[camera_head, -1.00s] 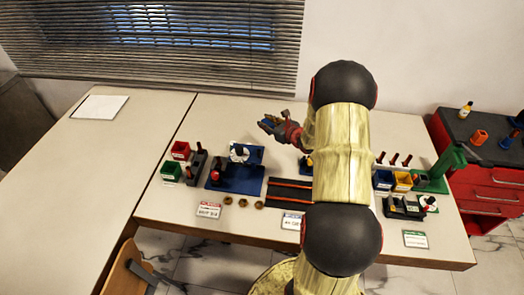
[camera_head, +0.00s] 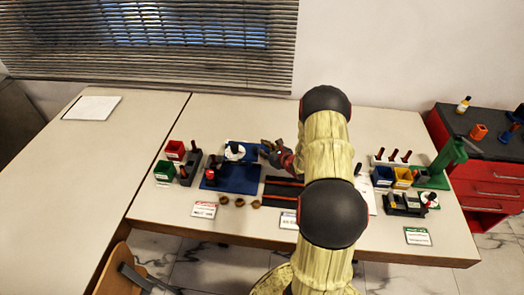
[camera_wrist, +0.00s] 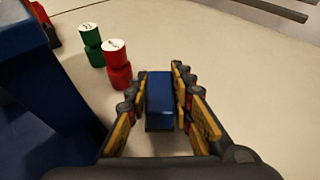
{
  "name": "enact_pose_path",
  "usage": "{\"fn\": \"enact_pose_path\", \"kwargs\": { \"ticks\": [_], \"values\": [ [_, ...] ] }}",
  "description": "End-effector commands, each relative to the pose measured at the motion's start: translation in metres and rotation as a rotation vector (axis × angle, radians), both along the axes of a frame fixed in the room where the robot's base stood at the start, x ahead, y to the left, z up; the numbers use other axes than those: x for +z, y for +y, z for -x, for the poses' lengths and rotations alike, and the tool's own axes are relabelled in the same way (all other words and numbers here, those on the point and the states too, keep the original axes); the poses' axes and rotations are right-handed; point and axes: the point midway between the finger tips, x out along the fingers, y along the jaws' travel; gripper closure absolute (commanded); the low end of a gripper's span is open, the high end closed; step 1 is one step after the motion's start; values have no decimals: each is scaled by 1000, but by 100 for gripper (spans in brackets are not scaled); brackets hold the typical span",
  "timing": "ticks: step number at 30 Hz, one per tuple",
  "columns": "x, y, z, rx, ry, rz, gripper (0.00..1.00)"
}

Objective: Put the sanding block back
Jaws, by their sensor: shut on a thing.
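The sanding block appears to be the blue block (camera_wrist: 160,100) in the wrist view. My gripper (camera_wrist: 160,84) is shut on its two sides. In the head view my gripper (camera_head: 268,150) is over the middle-back of the workbench (camera_head: 230,116), just right of the blue fixture (camera_head: 238,180); the block is hard to make out there. The wrist view shows pale bench surface around the block, and I cannot tell how high it is above it. The block's resting place is not clearly identifiable.
A red cylinder (camera_wrist: 118,66) and a green cylinder (camera_wrist: 91,44) stand left of my gripper, beside a large blue part (camera_wrist: 35,70). Black rails (camera_head: 283,193) lie in front. Blue (camera_head: 381,178) and yellow (camera_head: 402,178) bins stand right. The back strip of bench is clear.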

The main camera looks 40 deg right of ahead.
Motion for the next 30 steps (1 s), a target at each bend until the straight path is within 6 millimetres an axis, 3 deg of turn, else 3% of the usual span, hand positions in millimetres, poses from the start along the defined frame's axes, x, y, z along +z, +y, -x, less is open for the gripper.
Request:
{"fn": "enact_pose_path", "kwargs": {
  "ticks": [2,14,15,24,30],
  "values": [
    [-10,0,0,0,-1,-1,100],
    [-14,0,0,0,-1,0,100],
    [-13,0,0,0,-1,0,75],
    [-13,0,0,0,-1,0,59],
    [-13,0,0,0,-1,0,59]
  ]
}}
